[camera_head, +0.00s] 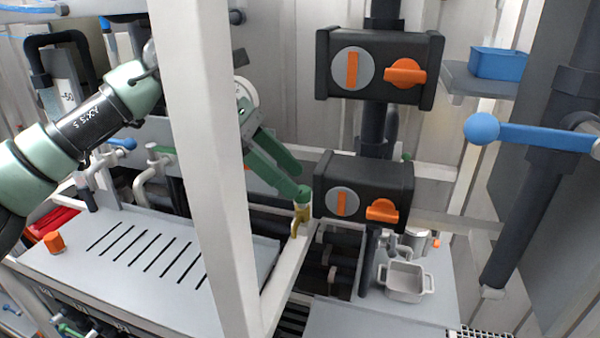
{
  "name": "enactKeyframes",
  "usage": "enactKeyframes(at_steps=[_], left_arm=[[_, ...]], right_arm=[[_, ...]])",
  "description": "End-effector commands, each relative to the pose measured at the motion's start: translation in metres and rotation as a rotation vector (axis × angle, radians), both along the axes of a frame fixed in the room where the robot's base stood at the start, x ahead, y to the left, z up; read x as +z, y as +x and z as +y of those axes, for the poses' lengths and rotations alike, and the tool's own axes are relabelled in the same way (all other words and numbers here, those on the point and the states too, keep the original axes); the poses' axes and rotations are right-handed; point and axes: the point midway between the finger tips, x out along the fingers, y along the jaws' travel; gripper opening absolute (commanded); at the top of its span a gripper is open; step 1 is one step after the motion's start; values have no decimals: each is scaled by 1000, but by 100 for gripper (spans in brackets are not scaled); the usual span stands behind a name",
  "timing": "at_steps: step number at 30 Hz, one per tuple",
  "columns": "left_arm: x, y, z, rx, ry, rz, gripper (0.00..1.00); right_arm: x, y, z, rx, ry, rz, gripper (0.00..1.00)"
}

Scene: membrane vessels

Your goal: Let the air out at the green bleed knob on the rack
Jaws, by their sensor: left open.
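The green bleed knob (304,196) sits on top of a small brass valve body (299,219) on the light rack beam, just left of the lower dark valve box. My left gripper (296,180) reaches in from the left, behind the white upright, with its green fingers spread open. The lower fingertip is close beside the knob; I cannot tell whether it touches. The upper fingertip is above and left of the knob. Nothing shows between the fingers. The white upright hides part of my left arm. My right gripper is out of view.
Two dark boxes, the upper (378,65) and the lower (363,190), carry orange handles right of the knob. The white upright (205,150) stands in front of my arm. A blue-ball lever (540,135) juts out at right. A grey basin (405,281) stands below right.

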Motion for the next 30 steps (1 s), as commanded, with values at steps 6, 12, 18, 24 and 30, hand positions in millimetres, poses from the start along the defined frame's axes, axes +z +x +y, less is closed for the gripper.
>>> enactKeyframes(at_steps=[6,12,18,24,30], left_arm=[[-16,-2,-18,1,-2,1,49],[-22,-3,-23,1,-3,0,49],[-22,-3,-22,1,-3,0,35],[-21,-3,-22,2,-4,0,0],[-27,-3,-22,42,-3,-4,0]], right_arm=[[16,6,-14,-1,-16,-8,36],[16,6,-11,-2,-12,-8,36],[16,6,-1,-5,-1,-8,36],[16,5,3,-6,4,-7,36],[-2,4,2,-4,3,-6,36]])
